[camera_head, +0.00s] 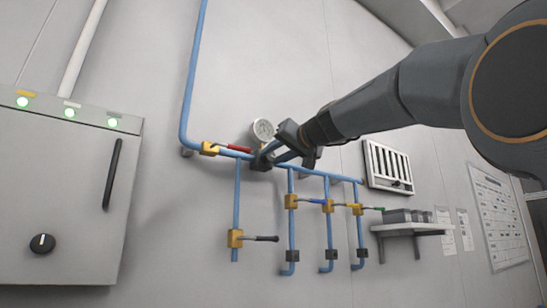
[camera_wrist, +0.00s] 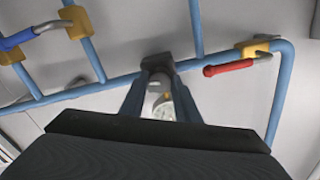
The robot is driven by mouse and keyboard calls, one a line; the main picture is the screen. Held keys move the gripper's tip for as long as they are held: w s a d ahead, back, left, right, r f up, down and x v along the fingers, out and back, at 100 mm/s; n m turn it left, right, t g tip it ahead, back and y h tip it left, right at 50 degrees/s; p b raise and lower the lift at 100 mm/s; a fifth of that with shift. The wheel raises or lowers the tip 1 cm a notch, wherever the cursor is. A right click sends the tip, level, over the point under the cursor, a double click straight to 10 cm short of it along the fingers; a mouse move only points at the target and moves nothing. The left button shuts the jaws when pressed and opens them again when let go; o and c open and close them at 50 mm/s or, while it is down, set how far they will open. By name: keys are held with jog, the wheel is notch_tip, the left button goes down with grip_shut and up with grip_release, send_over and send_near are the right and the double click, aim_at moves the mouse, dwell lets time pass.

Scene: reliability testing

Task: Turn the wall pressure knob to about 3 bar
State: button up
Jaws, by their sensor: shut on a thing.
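The round white pressure gauge (camera_head: 263,129) sits above the blue pipe on the wall. Its needle is too small to read. Below it a dark regulator body (camera_head: 261,161) sits on the pipe, and it also shows in the wrist view (camera_wrist: 158,63). My gripper (camera_head: 272,156) reaches in from the right and is shut at the front of this body, on the pressure knob. The knob itself is mostly hidden by the fingers. In the wrist view, the fingers of my gripper (camera_wrist: 160,88) straddle a pale part, with part of the gauge (camera_wrist: 164,108) between them.
A red-handled valve (camera_head: 238,148) is close left of my gripper. Several yellow valves on blue pipes (camera_head: 291,201) hang below. A grey cabinet (camera_head: 60,190) stands left, a vent (camera_head: 388,167) and a small shelf (camera_head: 411,229) right.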

jog(key=shift+m, duration=1.5)
jog(key=o, duration=1)
jog(key=shift+o, duration=0.2)
jog(key=shift+s, duration=0.1)
jog(key=b+v, duration=0.3)
jog(key=v, duration=0.4)
jog(key=shift+s+d+b, duration=0.2)
jog(key=shift+s+b, duration=0.1)
jog(key=shift+f, duration=0.1)
